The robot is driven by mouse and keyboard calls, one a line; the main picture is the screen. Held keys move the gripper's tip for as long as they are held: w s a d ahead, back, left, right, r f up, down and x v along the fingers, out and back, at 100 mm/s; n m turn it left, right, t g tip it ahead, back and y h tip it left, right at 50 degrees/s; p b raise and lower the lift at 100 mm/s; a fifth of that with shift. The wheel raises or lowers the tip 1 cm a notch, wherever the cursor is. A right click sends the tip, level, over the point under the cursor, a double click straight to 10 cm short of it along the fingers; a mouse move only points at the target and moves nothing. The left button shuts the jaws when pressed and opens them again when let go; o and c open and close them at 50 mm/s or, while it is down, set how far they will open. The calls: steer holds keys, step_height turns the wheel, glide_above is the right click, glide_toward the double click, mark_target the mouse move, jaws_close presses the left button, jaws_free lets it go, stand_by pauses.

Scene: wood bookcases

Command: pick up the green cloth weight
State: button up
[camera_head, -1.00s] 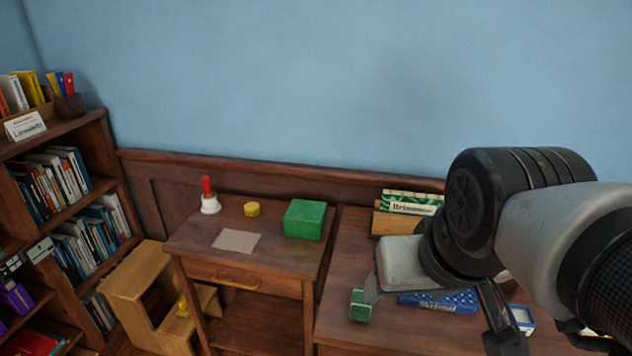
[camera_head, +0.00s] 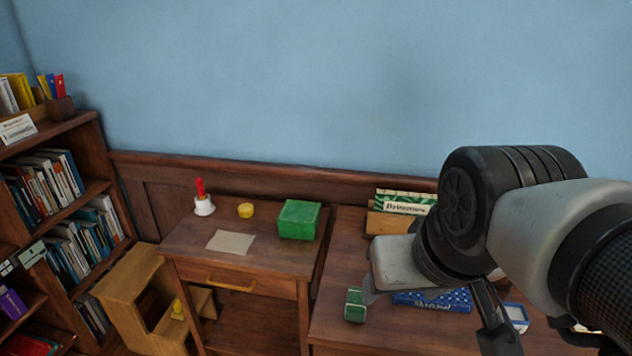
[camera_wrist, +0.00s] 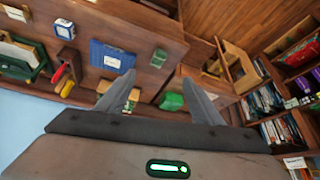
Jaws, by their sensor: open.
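A green block (camera_head: 299,219), apparently the cloth weight, sits on the right part of the small wooden desk's top. It also shows in the wrist view (camera_wrist: 172,101), beyond and between my fingers, near the right one. My gripper (camera_wrist: 158,86) is open with nothing between its fingers. In the head view my wrist and forearm hang over the right-hand desk and mostly hide the gripper. A smaller dark green box with a pale band (camera_head: 355,305) stands on that desk near my gripper; it also shows in the wrist view (camera_wrist: 159,57).
A red-handled bell (camera_head: 203,199), yellow disc (camera_head: 246,210) and paper sheet (camera_head: 231,242) share the small desk. A blue box (camera_head: 432,299) and card tray (camera_head: 385,223) are on the right-hand desk. A step stool (camera_head: 130,283) and bookcase (camera_head: 88,130) stand left.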

steer(key=w+f+m+g+b, duration=0.2)
steer(key=w+f+g+b, duration=0.1)
steer(key=w, duration=0.8)
steer(key=m+g+b, duration=0.1)
steer(key=g+b, duration=0.1)
steer(key=g, duration=0.1)
glide_toward(357, 297)
steer(key=f, duration=0.1)
steer(key=f+b, duration=0.1)
steer(key=f, duration=0.1)
steer(key=f+b, duration=0.1)
steer(key=shift+s+f, duration=0.3)
steer(key=shift+f, duration=0.1)
steer(key=shift+f+b, duration=1.05)
steer(key=shift+f, duration=1.9)
steer(key=shift+c, duration=0.4)
steer(key=shift+w+r, duration=0.1)
jaws_close()
